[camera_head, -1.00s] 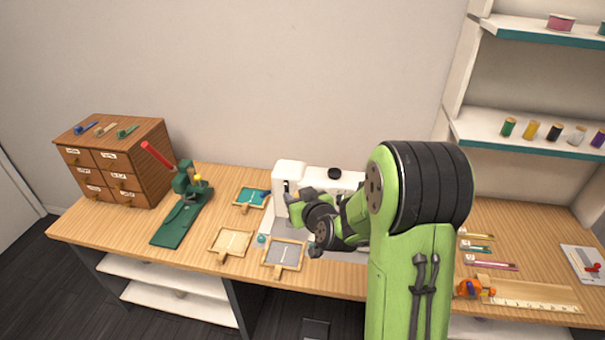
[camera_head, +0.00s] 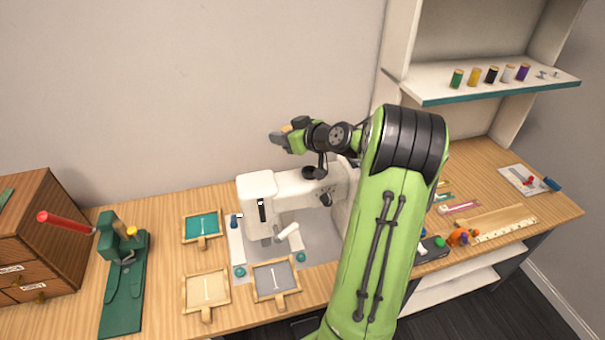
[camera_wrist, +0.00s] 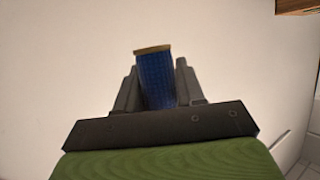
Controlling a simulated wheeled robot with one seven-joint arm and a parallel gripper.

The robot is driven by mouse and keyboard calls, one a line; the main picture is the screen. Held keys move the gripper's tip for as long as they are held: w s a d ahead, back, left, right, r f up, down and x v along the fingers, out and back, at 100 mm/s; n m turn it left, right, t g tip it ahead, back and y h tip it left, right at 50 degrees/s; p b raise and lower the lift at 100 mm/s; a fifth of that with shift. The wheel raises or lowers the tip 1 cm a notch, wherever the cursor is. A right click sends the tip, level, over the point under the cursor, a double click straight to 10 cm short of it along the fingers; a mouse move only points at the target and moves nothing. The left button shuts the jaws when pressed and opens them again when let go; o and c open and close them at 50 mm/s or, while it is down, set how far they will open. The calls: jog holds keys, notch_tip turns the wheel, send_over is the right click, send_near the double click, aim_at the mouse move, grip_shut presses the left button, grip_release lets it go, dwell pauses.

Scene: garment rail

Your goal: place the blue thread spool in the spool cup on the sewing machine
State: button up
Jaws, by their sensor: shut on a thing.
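The blue thread spool (camera_wrist: 156,80) stands between the fingers of my gripper (camera_wrist: 155,88) in the wrist view, with a tan rim at its far end. In the head view my gripper (camera_head: 283,137) points left, above the white sewing machine (camera_head: 257,187) and in front of the wall. Only a small tan part of the spool (camera_head: 287,128) shows there. A black round cup (camera_head: 309,172), which looks like the spool cup, sits on top of the machine, below and slightly right of my gripper. Its inside cannot be made out. My arm hides the machine's right part.
Frames with handles, teal (camera_head: 202,227), cream (camera_head: 206,291) and grey (camera_head: 276,279), lie left and in front of the machine. A green press (camera_head: 122,275) and wooden drawer box (camera_head: 38,225) stand at left. A shelf (camera_head: 440,85) with several spools is at upper right.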

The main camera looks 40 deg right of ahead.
aim_at(306, 172)
jog(key=s+d, duration=0.4)
notch_tip(306, 172, down, 9)
jog(key=shift+w+d+f+b, duration=0.1)
jog(key=shift+w+b, duration=0.05)
jog(key=shift+b, duration=0.25)
jog(key=shift+f+b, duration=0.2)
jog(key=shift+b, duration=0.1)
jog(key=o, duration=1)
jog(key=shift+r, duration=0.1)
